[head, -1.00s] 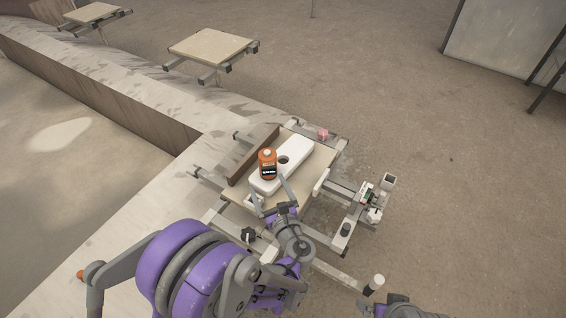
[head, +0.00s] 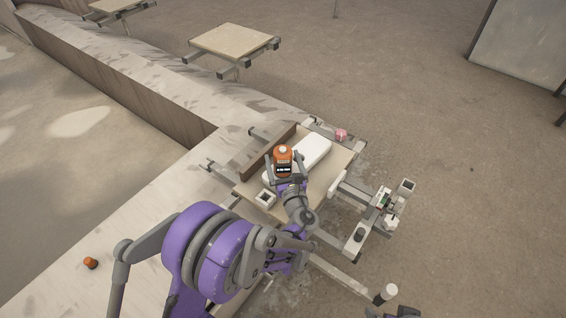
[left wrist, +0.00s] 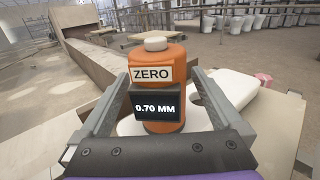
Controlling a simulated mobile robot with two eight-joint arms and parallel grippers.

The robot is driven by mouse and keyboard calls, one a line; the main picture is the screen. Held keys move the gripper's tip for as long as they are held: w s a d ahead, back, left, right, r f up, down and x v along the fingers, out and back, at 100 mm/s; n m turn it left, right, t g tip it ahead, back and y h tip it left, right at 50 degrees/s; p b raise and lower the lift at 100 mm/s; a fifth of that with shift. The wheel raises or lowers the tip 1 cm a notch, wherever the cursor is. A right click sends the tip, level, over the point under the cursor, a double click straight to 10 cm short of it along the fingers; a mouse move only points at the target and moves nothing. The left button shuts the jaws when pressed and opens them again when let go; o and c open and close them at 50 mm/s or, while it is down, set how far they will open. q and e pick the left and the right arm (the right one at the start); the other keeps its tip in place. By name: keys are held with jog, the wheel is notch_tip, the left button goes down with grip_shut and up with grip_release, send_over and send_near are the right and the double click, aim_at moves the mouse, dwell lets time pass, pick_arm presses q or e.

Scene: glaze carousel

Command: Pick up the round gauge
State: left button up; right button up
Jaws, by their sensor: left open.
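The round gauge (head: 283,154) is an orange cylinder with a pale button on top and a dark display. In the left wrist view the gauge (left wrist: 157,80) stands upright with a "ZERO" label and reads "0.70 MM". It stands at the near end of a white slab (head: 316,150) on the beige board. My left gripper (head: 284,165) is open, with one finger on each side of the gauge. In the left wrist view a gap shows between the gauge and each finger.
A brown rail (head: 265,153) runs along the board's left side. A small white open box (head: 265,198) sits on the board's near part. A pink block (head: 341,134) is at the far corner. A small device (head: 385,203) stands to the right. Another board (head: 234,47) is farther back.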

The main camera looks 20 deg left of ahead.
pick_arm(q)
jog(key=shift+w+a, duration=0.15)
jog(key=shift+w, duration=0.15)
jog(key=c, duration=1.2)
